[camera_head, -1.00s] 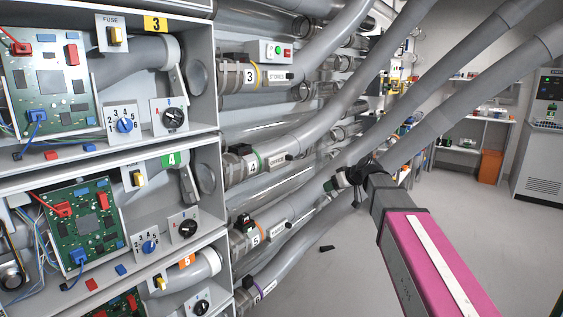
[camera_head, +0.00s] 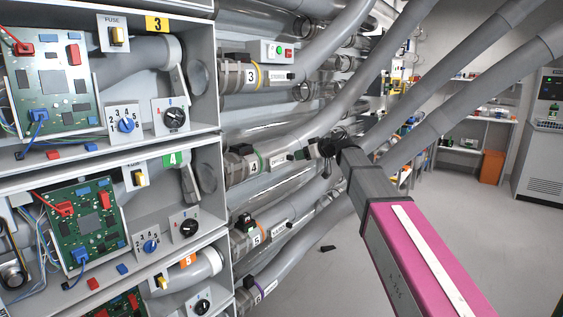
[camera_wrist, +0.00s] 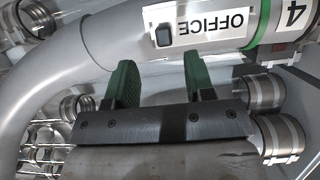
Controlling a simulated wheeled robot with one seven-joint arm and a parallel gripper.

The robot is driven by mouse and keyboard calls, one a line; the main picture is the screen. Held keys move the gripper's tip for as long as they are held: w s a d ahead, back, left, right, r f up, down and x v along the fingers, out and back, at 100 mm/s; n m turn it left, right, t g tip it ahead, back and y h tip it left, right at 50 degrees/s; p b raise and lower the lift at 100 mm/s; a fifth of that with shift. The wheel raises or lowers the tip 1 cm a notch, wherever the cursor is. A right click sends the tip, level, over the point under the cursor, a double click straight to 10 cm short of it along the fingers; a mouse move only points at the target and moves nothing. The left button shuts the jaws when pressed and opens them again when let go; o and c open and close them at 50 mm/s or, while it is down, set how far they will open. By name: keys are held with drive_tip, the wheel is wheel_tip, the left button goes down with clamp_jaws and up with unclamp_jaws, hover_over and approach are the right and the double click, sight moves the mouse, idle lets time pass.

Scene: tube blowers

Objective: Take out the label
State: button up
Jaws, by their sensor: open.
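The white "OFFICE" label (camera_head: 279,160) sits on the grey tube marked 4, beside a green band. In the wrist view the label (camera_wrist: 222,22) appears upside down, with a small black knob (camera_wrist: 163,36) at its left end. My gripper (camera_head: 318,149) is to the right of the label in the head view. In the wrist view my gripper (camera_wrist: 159,62) has its two green-padded fingers spread apart with nothing between them. The fingertips are just below the label's tube in that picture, near the knob; whether they touch the tube I cannot tell.
Other labelled tubes run above and below, including the tube marked 3 (camera_head: 245,76) and the tube marked 5 (camera_head: 258,238). Panels with circuit boards (camera_head: 85,222) stand at the left. Thick grey pipes cross behind my arm.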

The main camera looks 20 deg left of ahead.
sight(282, 161)
drive_tip(key=x, duration=0.5)
drive_tip(key=shift+s+a, duration=0.15)
drive_tip(key=shift+s, duration=0.1)
drive_tip(key=shift+r, duration=0.1)
clamp_jaws()
